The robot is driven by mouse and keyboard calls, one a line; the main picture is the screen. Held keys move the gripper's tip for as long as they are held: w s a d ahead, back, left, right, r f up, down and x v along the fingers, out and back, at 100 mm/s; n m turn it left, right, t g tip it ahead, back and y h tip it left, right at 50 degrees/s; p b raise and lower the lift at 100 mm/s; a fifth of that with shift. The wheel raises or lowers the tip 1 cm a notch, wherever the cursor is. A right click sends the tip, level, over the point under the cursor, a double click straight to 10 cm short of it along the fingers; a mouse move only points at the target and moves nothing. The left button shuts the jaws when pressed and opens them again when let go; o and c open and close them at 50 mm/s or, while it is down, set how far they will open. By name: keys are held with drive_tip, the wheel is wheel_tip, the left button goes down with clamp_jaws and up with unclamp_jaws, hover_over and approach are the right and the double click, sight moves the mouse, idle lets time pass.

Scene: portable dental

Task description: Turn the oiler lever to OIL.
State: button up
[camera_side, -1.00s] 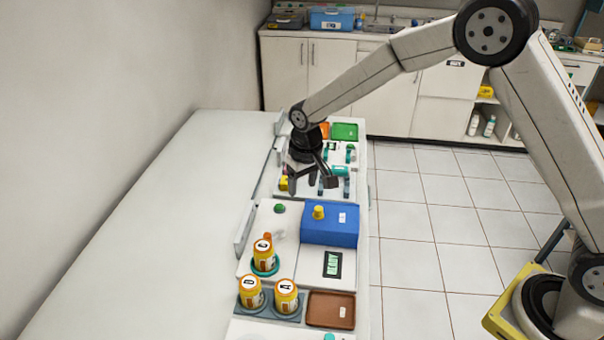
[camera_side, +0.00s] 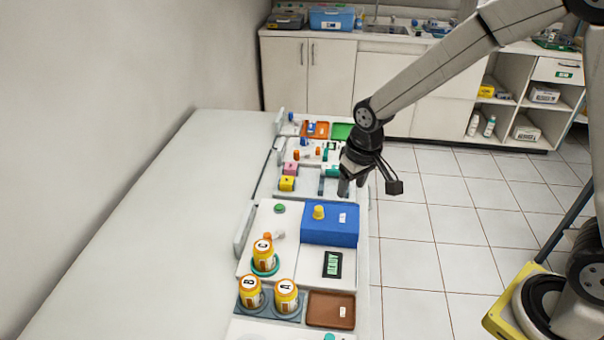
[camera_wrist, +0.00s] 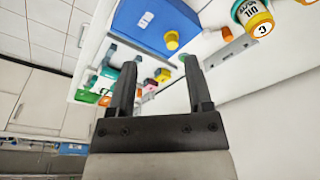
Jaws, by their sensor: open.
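A white unit (camera_side: 291,258) stands on the bench in the side view, with a blue box (camera_side: 330,228) on its right. A yellow knob (camera_side: 319,212) tops the box and also shows in the wrist view (camera_wrist: 171,40). A green button (camera_side: 280,209) and a small orange-and-white part (camera_side: 278,235) are on the unit's left. I cannot tell which part is the oiler lever. A dark display (camera_side: 332,264) has green text. My gripper (camera_side: 353,186) is open and empty, above the bench's right edge, beyond the blue box. Its fingers (camera_wrist: 160,64) are apart in the wrist view.
Orange bottles (camera_side: 263,254) with lettered lids stand at the front left, near a brown tray (camera_side: 331,309). Yellow (camera_side: 287,184) and pink (camera_side: 292,169) blocks lie beyond the unit. Orange (camera_side: 316,130) and green (camera_side: 341,131) trays are farther back. The white surface (camera_side: 140,240) at left is clear.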

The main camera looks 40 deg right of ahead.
drive_tip(key=s+d, duration=0.2)
drive_tip(key=s, duration=0.5)
drive_tip(key=shift+d+r, duration=0.25)
drive_tip(key=shift+r, duration=0.05)
drive_tip(key=s+d, duration=0.1)
drive_tip(key=s, duration=0.5)
drive_tip(key=shift+d+f+t, duration=0.15)
drive_tip(key=shift+d+t, duration=0.1)
drive_tip(key=shift+t, duration=0.15)
drive_tip(key=shift+w, duration=0.1)
idle(0.6)
